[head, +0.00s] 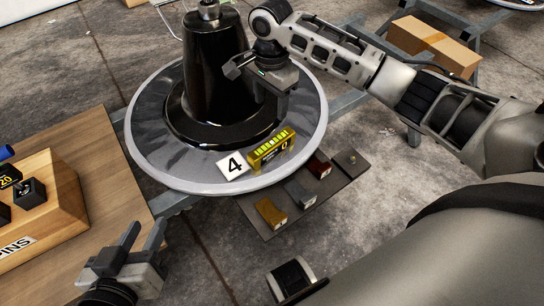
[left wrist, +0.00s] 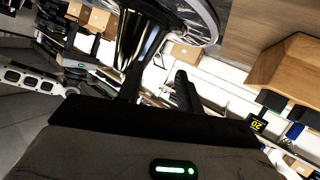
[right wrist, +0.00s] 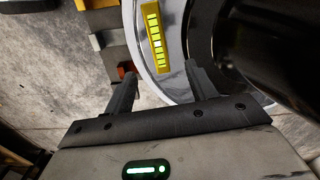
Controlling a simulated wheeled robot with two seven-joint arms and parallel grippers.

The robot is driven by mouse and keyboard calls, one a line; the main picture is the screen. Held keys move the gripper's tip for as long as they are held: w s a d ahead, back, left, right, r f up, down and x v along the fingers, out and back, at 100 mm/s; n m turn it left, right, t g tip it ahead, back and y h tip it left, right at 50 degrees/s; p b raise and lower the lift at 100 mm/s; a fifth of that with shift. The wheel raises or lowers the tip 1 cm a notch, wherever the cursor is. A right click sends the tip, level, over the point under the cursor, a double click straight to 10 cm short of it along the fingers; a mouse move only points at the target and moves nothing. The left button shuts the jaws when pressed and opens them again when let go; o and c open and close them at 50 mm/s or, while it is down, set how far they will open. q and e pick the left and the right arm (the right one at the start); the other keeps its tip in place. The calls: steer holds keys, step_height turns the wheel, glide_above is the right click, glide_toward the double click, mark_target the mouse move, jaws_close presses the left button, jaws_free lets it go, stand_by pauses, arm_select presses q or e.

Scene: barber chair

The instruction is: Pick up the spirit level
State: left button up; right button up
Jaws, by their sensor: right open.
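The spirit level, a yellow bar with a bright green-yellow face (head: 271,148), is at the front rim of the round grey disc, beside the white card marked 4 (head: 233,165). My right gripper (head: 257,88) is open and empty over the disc, next to the black cone, behind the level in the head view. In the right wrist view the level (right wrist: 153,38) shows beyond the fingertips (right wrist: 160,72), roughly in line with the gap between them and apart from them. My left gripper (head: 140,238) is open and empty at the lower left, away from the level; its fingers (left wrist: 158,85) stand apart.
The black cone (head: 213,60) rises from the disc (head: 150,145), close to my right gripper. A dark plate (head: 345,160) with small coloured blocks (head: 271,211) sits in front of the disc. A wooden table (head: 90,140) with a wooden block marked PINS (head: 60,205) is at left.

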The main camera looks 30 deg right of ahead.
steer(key=b, duration=0.4)
glide_above(272, 143)
steer(key=f, duration=0.9)
steer(key=shift+w+d+f, duration=0.1)
steer(key=shift+w, duration=0.15)
steer(key=shift+f+b, duration=0.3)
steer(key=shift+f, duration=0.25)
steer(key=f+b, duration=0.3)
steer(key=f, duration=0.1)
steer(key=shift+s+f, duration=0.2)
steer(key=shift+f, duration=0.4)
arm_select(q)
steer(key=d+r+n+t+h, duration=0.2)
steer(key=r+h, duration=0.1)
steer(key=shift+w+d, duration=0.1)
steer(key=shift+w, duration=0.05)
arm_select(e)
jaws_close()
